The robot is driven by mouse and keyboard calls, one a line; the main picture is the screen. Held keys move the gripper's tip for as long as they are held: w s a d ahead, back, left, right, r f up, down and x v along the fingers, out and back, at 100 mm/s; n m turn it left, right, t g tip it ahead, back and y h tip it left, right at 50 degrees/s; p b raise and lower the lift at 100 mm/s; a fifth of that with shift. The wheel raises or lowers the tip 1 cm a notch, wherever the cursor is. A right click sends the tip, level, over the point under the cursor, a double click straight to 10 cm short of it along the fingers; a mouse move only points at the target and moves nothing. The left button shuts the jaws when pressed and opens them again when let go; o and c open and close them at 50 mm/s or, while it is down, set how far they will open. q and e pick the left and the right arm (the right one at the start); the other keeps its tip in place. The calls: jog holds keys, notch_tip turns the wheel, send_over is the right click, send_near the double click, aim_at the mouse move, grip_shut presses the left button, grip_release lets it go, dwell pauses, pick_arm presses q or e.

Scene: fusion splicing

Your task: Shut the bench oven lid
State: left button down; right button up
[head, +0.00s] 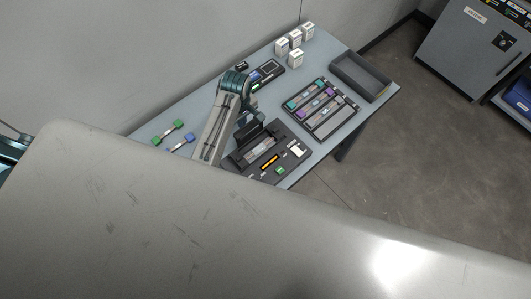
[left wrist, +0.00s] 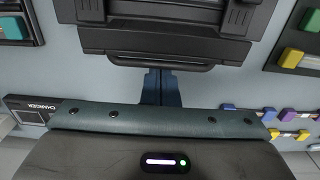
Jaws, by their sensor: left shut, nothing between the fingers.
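A dark bench unit (head: 288,161) lies on the blue-grey table, with a yellow strip, a green part and a white panel on its top. A dark raised flap (head: 249,134) stands at its far left side and looks like the oven lid, partly hidden by my left arm. In the left wrist view a dark ledged housing (left wrist: 165,42) fills the top middle. My left gripper (left wrist: 161,88) is shut and empty, its tips at the housing's lower edge; I cannot tell if they touch. In the head view the gripper is mostly hidden behind its arm. My right gripper is out of view.
A tray of coloured holders (head: 320,108) sits right of the unit, with an empty grey bin (head: 360,77) beyond. White boxes (head: 295,58) stand at the back. Green and blue clips (head: 178,124) lie at left. A large pale surface hides the foreground.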

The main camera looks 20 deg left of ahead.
aim_at(255, 144)
pick_arm(q)
jog(key=shift+s+d, duration=0.3)
jog(key=shift+d, duration=0.15)
jog(key=shift+s+d+f, duration=0.1)
jog(key=shift+s+d, duration=0.35)
jog(key=shift+d, duration=0.35)
jog(key=shift+s+d+r, duration=0.1)
jog(key=shift+s+d, duration=0.35)
jog(key=shift+d, duration=0.3)
jog(key=shift+s+d+f, duration=0.1)
jog(key=shift+s+d, duration=0.35)
jog(key=shift+d, duration=0.35)
jog(key=shift+w+a+r, duration=0.15)
jog(key=shift+r, duration=0.75)
jog(key=shift+w+a+r, duration=0.1)
jog(key=shift+a+r, duration=0.1)
jog(key=shift+r, duration=1.1)
jog(key=shift+w+a+r, duration=0.1)
jog(key=shift+a+r, duration=0.1)
jog(key=shift+r, duration=1.1)
jog(key=shift+d, duration=0.1)
